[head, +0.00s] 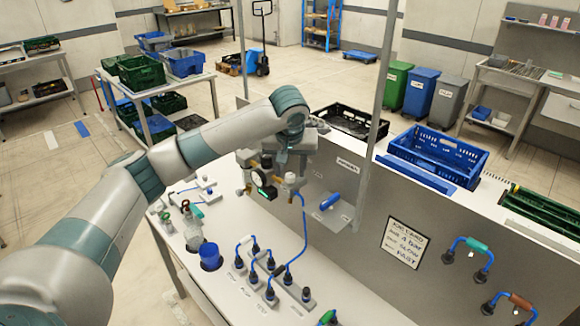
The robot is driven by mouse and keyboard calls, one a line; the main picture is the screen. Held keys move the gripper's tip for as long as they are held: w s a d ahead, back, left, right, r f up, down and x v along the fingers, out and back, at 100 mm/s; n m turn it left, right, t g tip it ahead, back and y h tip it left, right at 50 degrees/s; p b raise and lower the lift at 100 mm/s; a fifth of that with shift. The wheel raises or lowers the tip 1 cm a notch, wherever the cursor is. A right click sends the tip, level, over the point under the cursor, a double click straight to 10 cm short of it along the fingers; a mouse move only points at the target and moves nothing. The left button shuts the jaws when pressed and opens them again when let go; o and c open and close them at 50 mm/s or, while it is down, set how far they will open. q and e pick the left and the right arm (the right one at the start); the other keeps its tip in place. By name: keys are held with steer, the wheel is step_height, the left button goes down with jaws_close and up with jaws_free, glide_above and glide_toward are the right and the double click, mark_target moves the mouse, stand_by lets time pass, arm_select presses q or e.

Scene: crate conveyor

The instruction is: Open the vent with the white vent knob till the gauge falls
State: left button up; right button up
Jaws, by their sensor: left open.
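My left arm reaches in from the left, and its open left gripper (291,176) points down beside the gauge. A blue hose (304,228) runs from near the gripper down to a row of sockets on the bench. I cannot make out the white vent knob for certain; the gripper and wrist cover part of the assembly. I see nothing held in the jaws. My right gripper is out of view.
The white bench (225,222) carries a blue cup (210,257), bottles and several dark plugs with blue leads. A grey panel (350,262) stands behind with a written card (404,242) and coloured cable loops. A blue crate (437,150) sits beyond it.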

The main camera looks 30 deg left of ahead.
arm_select(q)
steer(key=shift+x, duration=0.9)
steer(key=c, duration=1.1)
steer(key=shift+o, duration=0.2)
